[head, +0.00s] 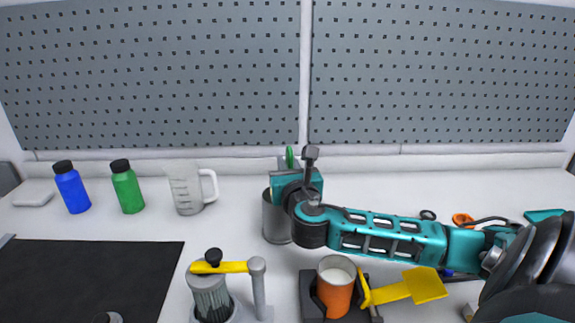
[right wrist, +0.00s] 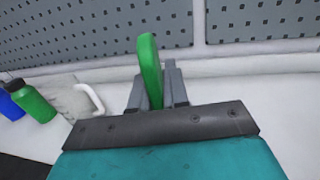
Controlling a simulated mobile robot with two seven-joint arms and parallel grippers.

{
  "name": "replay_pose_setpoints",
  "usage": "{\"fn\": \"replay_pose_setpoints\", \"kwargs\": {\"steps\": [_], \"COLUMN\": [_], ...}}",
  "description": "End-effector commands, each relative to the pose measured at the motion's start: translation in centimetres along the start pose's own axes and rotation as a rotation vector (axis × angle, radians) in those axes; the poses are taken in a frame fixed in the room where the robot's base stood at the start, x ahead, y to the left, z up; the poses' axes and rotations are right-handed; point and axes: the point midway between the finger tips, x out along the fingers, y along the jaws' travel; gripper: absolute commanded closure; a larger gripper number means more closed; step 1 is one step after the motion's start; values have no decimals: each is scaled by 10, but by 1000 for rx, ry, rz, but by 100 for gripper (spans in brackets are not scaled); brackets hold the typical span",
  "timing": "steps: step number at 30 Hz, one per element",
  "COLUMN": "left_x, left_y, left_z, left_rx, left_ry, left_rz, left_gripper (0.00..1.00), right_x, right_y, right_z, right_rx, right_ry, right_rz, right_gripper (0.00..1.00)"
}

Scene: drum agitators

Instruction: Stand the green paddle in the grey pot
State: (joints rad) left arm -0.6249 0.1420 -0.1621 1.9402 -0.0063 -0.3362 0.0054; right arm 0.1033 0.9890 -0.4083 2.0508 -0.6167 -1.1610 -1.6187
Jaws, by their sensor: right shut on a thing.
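The green paddle (head: 289,157) shows as a short upright tip above my right gripper (head: 287,168) in the head view. In the right wrist view its green end (right wrist: 149,62) stands between the two grey fingers of my right gripper (right wrist: 155,88), which is shut on it. The grey pot (head: 274,222) stands on the table at the middle, just below and partly behind the right gripper and wrist. Its right side and rim are partly covered. The paddle's lower part is hidden, so I cannot tell whether it is inside the pot. My left gripper is not in view.
A blue bottle (head: 72,190), a green bottle (head: 127,189) and a clear jug (head: 187,190) stand at the left. A brush holder with a yellow arm (head: 225,267) and an orange cup (head: 335,297) stand in front. A dark mat (head: 90,270) lies front left.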

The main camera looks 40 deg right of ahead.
Motion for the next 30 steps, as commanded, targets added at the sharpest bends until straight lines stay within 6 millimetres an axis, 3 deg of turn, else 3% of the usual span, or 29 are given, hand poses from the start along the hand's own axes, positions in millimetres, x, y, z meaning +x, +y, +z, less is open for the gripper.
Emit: {"fn": "replay_pose_setpoints", "kwargs": {"steps": [8, 9, 17, 26, 30], "left_x": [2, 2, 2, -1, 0], "left_y": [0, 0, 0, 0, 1], "left_z": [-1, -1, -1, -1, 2], "left_rx": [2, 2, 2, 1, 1], "left_ry": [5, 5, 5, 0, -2], "left_rz": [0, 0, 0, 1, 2], "left_gripper": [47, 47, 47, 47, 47], "right_x": [0, 0, 0, 0, -18], "right_y": [0, 0, 0, 0, 0], "right_z": [-3, -3, -2, 3, 0], "right_rx": [0, -1, 0, 0, -2], "right_ry": [0, -1, 0, -1, 1], "right_rz": [0, 0, 0, 0, 3], "right_gripper": [100, 84, 60, 60, 60]}}
